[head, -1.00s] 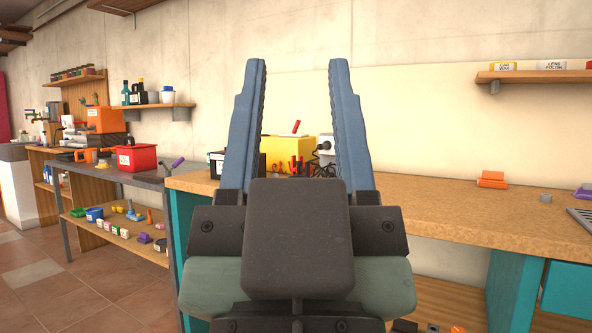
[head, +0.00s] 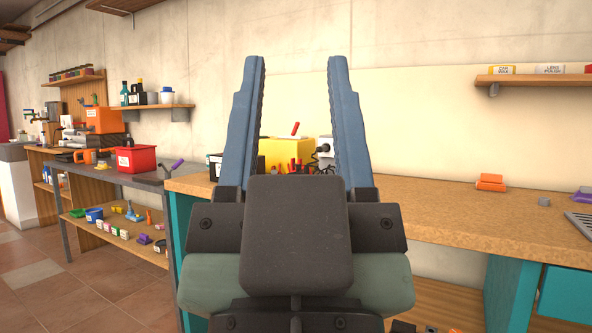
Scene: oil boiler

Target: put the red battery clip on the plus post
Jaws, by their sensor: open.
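My gripper (head: 296,62) is open, with its two blue fingers pointing up and nothing between them. It stands in front of the wooden workbench (head: 440,210). Behind the fingers on the bench is a yellow box (head: 285,149) with a red piece on top. Small red-handled items (head: 296,167), possibly clips, lie in front of the box, partly hidden by my gripper; I cannot tell which is the red battery clip. A dark box (head: 215,164) shows left of the left finger and may be a battery. No plus post can be made out.
A white device with a black plug (head: 325,148) stands beside the yellow box. An orange block (head: 491,182) and a small grey piece (head: 544,201) lie on the bench at right. A red bin (head: 136,159) stands on the grey table at left. The bench middle-right is clear.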

